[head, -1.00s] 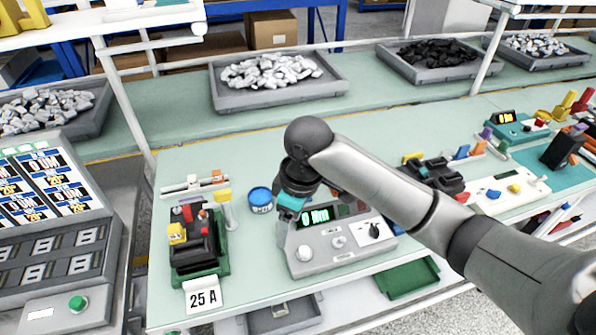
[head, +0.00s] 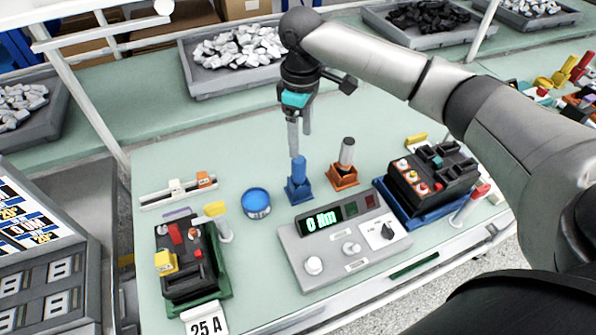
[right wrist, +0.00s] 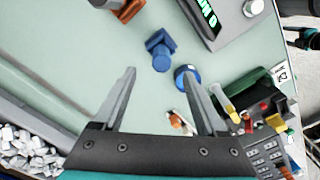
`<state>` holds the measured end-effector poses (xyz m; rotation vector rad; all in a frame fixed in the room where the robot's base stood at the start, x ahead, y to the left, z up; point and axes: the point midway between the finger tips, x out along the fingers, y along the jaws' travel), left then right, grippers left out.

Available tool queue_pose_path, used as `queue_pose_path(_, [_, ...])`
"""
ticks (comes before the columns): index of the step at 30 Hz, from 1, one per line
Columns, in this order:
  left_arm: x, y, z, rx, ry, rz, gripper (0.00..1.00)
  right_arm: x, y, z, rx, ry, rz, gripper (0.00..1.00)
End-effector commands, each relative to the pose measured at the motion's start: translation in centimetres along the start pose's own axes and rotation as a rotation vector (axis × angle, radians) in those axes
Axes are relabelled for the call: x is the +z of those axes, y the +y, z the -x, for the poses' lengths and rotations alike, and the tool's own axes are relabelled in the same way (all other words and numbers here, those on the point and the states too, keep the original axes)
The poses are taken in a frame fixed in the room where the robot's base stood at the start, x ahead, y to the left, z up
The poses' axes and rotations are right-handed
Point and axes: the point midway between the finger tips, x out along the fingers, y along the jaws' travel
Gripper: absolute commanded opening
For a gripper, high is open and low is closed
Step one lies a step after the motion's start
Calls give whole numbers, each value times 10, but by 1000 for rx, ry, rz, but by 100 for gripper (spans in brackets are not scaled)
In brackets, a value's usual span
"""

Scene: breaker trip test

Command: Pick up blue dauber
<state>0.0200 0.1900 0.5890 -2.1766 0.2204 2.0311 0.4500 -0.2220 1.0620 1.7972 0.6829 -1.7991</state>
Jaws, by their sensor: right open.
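The blue dauber (head: 299,168) stands upright in a small blue holder (head: 299,191) on the pale green bench, behind the grey torque tester. My right gripper (head: 300,142) is open and empty, its fingers pointing down just above the dauber in the head view. In the right wrist view, the dauber (right wrist: 161,60) shows beyond and between the two open fingertips (right wrist: 162,72), apart from both. My left gripper is not in view.
A blue tin (head: 257,208) stands left of the holder. An orange holder with a grey-topped dauber (head: 345,158) stands to its right. The tester (head: 340,243) is in front. Breaker fixtures (head: 182,262) (head: 430,182) stand on both sides.

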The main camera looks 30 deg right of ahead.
Motion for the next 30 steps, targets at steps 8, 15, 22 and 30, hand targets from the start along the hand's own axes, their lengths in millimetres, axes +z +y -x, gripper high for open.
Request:
queue_pose_path(8, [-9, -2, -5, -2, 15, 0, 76, -1, 0, -35, 0, 1, 2, 74])
queue_pose_path(15, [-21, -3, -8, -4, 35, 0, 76, -2, -4, -62, -1, -1, 2, 74])
queue_pose_path(22, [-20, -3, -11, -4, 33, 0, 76, -2, -4, -87, 2, 3, 0, 74])
queue_pose_path(30, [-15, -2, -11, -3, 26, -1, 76, -2, -4, -88, 2, 4, 0, 71])
